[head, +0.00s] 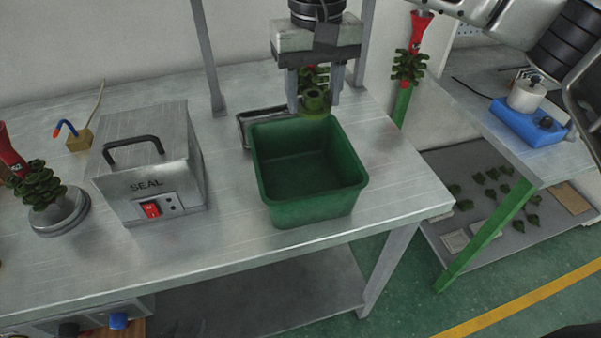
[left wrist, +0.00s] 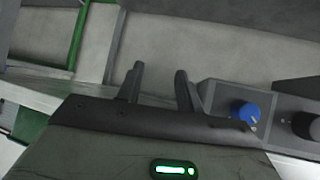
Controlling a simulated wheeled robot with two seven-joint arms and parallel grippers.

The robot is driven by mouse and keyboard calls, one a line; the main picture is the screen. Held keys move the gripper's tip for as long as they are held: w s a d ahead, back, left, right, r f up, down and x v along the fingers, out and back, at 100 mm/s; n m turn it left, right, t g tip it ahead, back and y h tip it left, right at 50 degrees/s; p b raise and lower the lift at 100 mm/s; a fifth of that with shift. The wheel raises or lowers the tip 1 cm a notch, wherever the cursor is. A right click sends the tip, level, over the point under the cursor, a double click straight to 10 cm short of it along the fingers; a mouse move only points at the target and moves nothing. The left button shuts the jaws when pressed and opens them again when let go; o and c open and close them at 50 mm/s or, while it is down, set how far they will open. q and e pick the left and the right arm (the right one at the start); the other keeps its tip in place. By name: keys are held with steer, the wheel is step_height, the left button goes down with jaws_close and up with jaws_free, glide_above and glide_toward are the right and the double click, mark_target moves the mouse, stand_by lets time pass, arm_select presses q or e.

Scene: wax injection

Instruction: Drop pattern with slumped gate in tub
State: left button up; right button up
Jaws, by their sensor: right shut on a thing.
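The green tub (head: 312,208) stands near the table's front edge in the head view, and its visible inside is empty. My right gripper (head: 314,101) hangs above the tub's far rim, pointing down. It is shut on an olive-green pattern (head: 316,98), which shows a round hollow end; the shape of its gate is too small to judge. My left gripper (left wrist: 158,75) shows only in the left wrist view. Its two fingers are apart with nothing between them.
A SEAL box (head: 150,165) stands left of the tub. A dark tray (head: 244,132) lies behind the tub. Green trees on red cones stand at the far left (head: 42,188) and back right (head: 409,66). A knob panel (left wrist: 225,95) is right of my left gripper.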

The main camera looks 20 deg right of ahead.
step_height(320, 180, down, 4)
steer(key=shift+r+b, duration=0.1)
steer(key=shift+b, duration=0.9)
arm_select(q)
steer(key=shift+w+d+f+b, duration=0.2)
steer(key=shift+d+f+b, duration=0.1)
steer(key=shift+d+f, duration=0.05)
arm_select(e)
steer(key=shift+f, duration=0.5)
steer(key=o, duration=1)
step_height(320, 180, up, 16)
glide_above(313, 113)
steer(key=w, duration=0.2)
arm_select(q)
steer(key=shift+f, duration=0.1)
arm_select(e)
steer(key=shift+d, duration=0.35)
